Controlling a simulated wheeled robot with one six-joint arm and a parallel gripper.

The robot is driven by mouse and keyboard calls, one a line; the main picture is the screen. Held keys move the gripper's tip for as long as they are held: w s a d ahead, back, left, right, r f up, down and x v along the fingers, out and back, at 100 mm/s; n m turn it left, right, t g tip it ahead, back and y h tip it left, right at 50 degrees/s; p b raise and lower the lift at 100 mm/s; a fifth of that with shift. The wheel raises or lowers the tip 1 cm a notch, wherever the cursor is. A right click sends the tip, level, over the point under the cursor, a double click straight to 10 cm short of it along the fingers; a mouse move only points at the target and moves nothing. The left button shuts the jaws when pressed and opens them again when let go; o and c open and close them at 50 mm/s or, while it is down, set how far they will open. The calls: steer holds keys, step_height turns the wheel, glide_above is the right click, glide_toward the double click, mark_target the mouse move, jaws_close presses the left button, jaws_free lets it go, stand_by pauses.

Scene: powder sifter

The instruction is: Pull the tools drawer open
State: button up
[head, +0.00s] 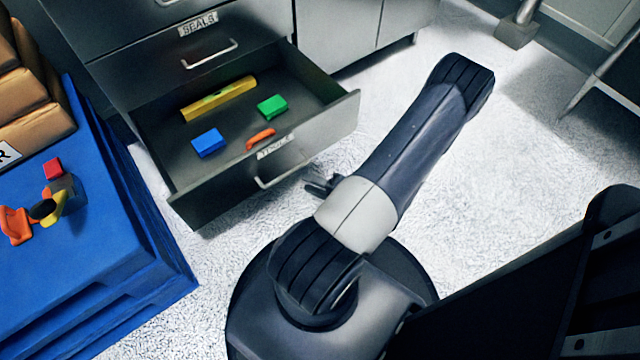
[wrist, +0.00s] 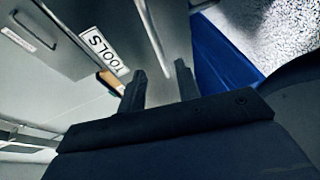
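The tools drawer (head: 345,112) stands pulled well out of the grey cabinet, its inside in full view. Its front carries a TOOLS label (head: 275,148) and a bar handle (head: 284,174). In the wrist view the TOOLS label (wrist: 100,50) shows left of my fingers, and the handle (wrist: 152,30) runs ahead of them. My gripper (head: 316,185) is low in front of the drawer, just right of the handle. In the wrist view my gripper (wrist: 160,72) has its two fingers apart with nothing held. Whether a finger touches the handle is unclear.
The drawer holds a yellow level (head: 218,98), a blue block (head: 207,142), a green block (head: 272,106) and an orange piece (head: 261,138). A closed SEALS drawer (head: 212,62) is above. A blue platform (head: 110,250) with boxes stands left. The floor at right is mostly clear.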

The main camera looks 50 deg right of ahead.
mark_target(286, 174)
steer(key=shift+v, duration=1.05)
steer(key=shift+b+x, duration=1.3)
steer(key=shift+x, duration=4.1)
